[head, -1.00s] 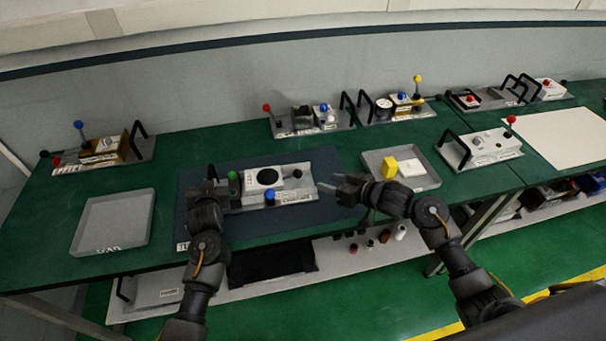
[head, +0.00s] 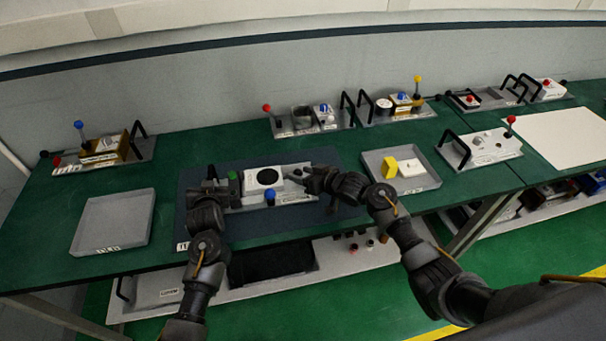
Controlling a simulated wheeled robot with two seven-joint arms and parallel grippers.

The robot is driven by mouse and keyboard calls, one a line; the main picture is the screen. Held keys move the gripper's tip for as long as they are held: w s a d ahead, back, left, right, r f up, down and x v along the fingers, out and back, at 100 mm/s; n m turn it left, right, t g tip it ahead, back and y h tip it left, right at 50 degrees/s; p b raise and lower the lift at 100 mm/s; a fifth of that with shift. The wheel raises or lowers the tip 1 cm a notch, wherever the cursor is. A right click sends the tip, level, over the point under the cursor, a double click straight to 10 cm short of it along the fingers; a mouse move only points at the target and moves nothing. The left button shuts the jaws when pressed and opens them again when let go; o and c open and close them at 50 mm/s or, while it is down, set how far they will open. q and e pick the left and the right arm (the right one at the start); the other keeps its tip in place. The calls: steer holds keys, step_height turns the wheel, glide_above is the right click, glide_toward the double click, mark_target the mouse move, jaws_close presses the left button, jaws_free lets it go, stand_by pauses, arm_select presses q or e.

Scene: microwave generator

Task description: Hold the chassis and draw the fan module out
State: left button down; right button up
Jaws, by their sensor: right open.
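The chassis (head: 300,195), a grey plate with a green knob and a blue knob, lies on the dark blue mat in the head view. The fan module (head: 264,178), a white box with a round black fan face, sits on it. My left gripper (head: 220,187) is at the chassis's left end, by its black handle. Its fingers blend with dark parts there, so I cannot tell whether it grips. My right gripper (head: 298,177) is open, with its fingertips close to the fan module's right side. I cannot tell whether they touch it.
An empty grey tray (head: 92,222) lies at the left. Another tray (head: 428,182) at the right holds a yellow block (head: 389,168) and a white box (head: 411,168). Several other units with handles and knobs stand along the back. The table's front edge is close to the mat.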

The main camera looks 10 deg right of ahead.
arm_select(q)
steer(key=shift+s+f, duration=0.1)
steer(key=shift+f, duration=0.25)
steer(key=shift+a, duration=0.1)
arm_select(e)
steer(key=shift+d, duration=0.1)
jaws_close()
steer(key=d, duration=0.8)
steer(key=shift+f, duration=0.1)
arm_select(q)
steer(key=shift+a, duration=0.15)
arm_select(e)
jaws_free()
steer(key=shift+d, duration=0.1)
steer(key=shift+s, duration=0.1)
